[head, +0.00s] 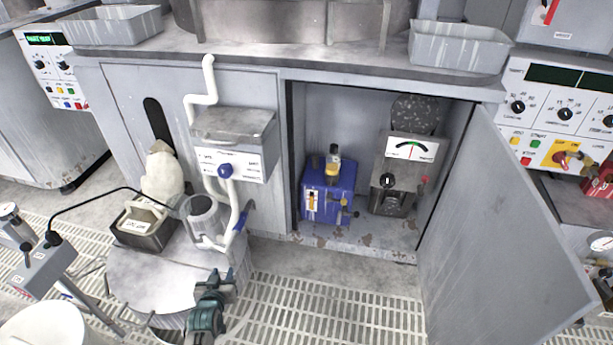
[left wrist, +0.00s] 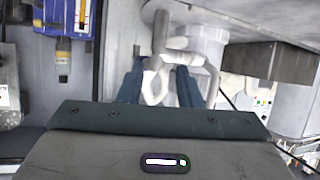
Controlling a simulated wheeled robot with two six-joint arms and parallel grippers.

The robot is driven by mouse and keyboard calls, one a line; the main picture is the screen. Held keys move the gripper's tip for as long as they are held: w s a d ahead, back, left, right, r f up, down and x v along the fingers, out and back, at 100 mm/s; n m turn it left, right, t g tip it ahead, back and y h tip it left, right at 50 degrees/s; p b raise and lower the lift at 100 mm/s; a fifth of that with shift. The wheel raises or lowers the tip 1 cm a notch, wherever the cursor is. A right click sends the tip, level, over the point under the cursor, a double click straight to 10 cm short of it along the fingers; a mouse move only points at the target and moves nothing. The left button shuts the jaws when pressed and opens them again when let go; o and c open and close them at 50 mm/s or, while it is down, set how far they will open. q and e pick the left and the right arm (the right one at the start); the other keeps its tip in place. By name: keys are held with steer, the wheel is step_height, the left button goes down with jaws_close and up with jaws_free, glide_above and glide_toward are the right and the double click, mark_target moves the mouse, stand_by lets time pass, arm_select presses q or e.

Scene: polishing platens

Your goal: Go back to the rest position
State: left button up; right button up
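My left gripper (head: 218,275) is low in the head view, at the front of the round grey drum (head: 150,270). In the left wrist view its two dark blue fingers (left wrist: 160,85) stand apart, with white pipework showing between and beyond them. I see nothing clamped between them. A white pipe (head: 232,205) with a blue handle (head: 243,216) rises behind the gripper to a grey wall box (head: 233,145). My right gripper is not in view.
The open cabinet door (head: 500,230) juts out at right. Inside the cabinet stand a blue pump (head: 328,192) and a grey gauge unit (head: 398,175). A grey mug-like vessel (head: 203,213) and a dark tray (head: 143,232) stand on the drum. Floor grating (head: 330,310) lies clear before the cabinet.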

arm_select(q)
steer(key=s+a+f+g+p, duration=0.25)
steer(key=s+f, duration=0.35)
steer(key=s, duration=0.3)
steer(key=s+a+f+g+p, duration=0.1)
steer(key=s+f+g+p, duration=0.2)
steer(key=s+f, duration=0.35)
steer(key=s+a+f+g+p, duration=0.1)
steer(key=s+a+g+p, duration=0.1)
steer(key=s, duration=0.7)
steer(key=s+a+f+g+p, duration=0.1)
steer(key=s+f+g+p, duration=0.1)
steer(key=s, duration=0.8)
steer(key=s+a+f+g+y+p, duration=0.1)
steer(key=s+a+g+p, duration=0.1)
steer(key=s, duration=0.8)
steer(key=shift+s+a+f+m, duration=0.15)
steer(key=shift+a+f+m, duration=0.2)
steer(key=shift+f+m, duration=0.05)
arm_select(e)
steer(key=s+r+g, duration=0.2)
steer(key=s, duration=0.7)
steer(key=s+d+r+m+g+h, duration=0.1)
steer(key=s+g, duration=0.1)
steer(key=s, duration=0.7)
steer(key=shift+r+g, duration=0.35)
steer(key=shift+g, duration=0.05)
